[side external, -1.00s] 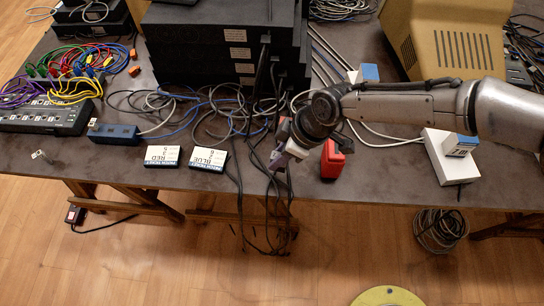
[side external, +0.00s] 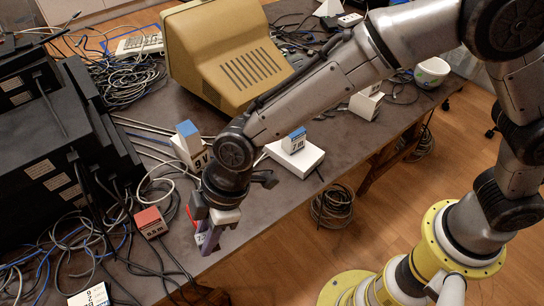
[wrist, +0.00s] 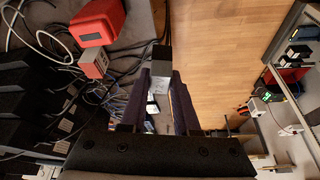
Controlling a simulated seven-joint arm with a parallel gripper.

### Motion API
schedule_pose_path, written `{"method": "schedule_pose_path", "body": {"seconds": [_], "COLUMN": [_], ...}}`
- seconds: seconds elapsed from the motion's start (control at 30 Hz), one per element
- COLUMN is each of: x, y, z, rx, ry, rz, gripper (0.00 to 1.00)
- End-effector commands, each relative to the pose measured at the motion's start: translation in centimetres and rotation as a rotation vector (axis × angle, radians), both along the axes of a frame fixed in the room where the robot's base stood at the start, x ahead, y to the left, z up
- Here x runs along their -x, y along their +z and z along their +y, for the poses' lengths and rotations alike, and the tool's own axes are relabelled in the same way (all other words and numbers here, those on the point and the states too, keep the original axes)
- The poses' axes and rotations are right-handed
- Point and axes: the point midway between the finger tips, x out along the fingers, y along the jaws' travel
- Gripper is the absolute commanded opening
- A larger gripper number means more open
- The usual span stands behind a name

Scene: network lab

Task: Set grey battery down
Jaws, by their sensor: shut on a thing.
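My gripper (side external: 208,240) points down near the front edge of the dark table, with its purple fingers together on a small block. In the wrist view the block, the grey battery (wrist: 160,62), sits between the fingertips (wrist: 160,78), with a dark upper part and a paler face below. In the side view only a small labelled part of the battery (side external: 200,238) shows beside the fingers; the rest is hidden. I cannot tell whether it touches the table.
A red-topped battery (side external: 150,222) stands left of my gripper; a red box (wrist: 101,22) shows nearby in the wrist view. Loose cables and black equipment (side external: 60,150) fill the left.

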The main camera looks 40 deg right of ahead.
Motion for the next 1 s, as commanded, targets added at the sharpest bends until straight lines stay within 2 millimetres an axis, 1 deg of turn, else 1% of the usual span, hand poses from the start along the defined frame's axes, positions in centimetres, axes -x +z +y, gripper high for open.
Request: {"method": "schedule_pose_path", "body": {"seconds": [0.07, 0.17, 0.27, 0.37, 0.4, 0.47, 0.5, 0.57, 0.6, 0.67, 0.7, 0.77, 0.8, 0.83, 0.87, 0.9, 0.97, 1.0], "x": [-0.2, -1.3, -3.6, -6.7, -7.9, -9.6, -10.6, -12.0, -12.9, -13.9, -14.6, -15.3, -15.8, -16.0, -16.2, -16.4, -16.5, -16.4], "y": [0.1, 0.1, 0.2, 0.3, 0.3, 0.3, 0.2, 0.2, 0.2, 0.1, 0.1, 0.0, 0.0, -0.1, -0.2, -0.2, -0.3, -0.4], "z": [-0.1, -1.1, -3.2, -6.5, -8.1, -10.6, -12.3, -14.9, -16.7, -19.5, -21.4, -24.2, -26.2, -27.6, -29.1, -31.1, -34.0, -35.9], "rx": [-0.001, -0.001, -0.001, 0.001, 0.001, 0.003, 0.003, 0.005, 0.006, 0.007, 0.007, 0.009, 0.01, 0.011, 0.012, 0.013, 0.013, 0.013], "ry": [-0.006, -0.034, -0.096, -0.187, -0.228, -0.292, -0.334, -0.401, -0.445, -0.512, -0.556, -0.625, -0.673, -0.71, -0.745, -0.794, -0.868, -0.917], "rz": [-0.001, -0.001, -0.002, -0.002, -0.003, -0.002, -0.001, -0.002, -0.002, 0.0, 0.0, 0.0, 0.001, 0.001, 0.003, 0.003, 0.003, 0.005], "gripper": [0.0, 0.0, 0.0, 0.0, 0.0, 0.0, 0.0, 0.0, 0.0, 0.0, 0.0, 0.0, 0.0, 0.0, 0.0, 0.0, 0.0, 0.0]}}
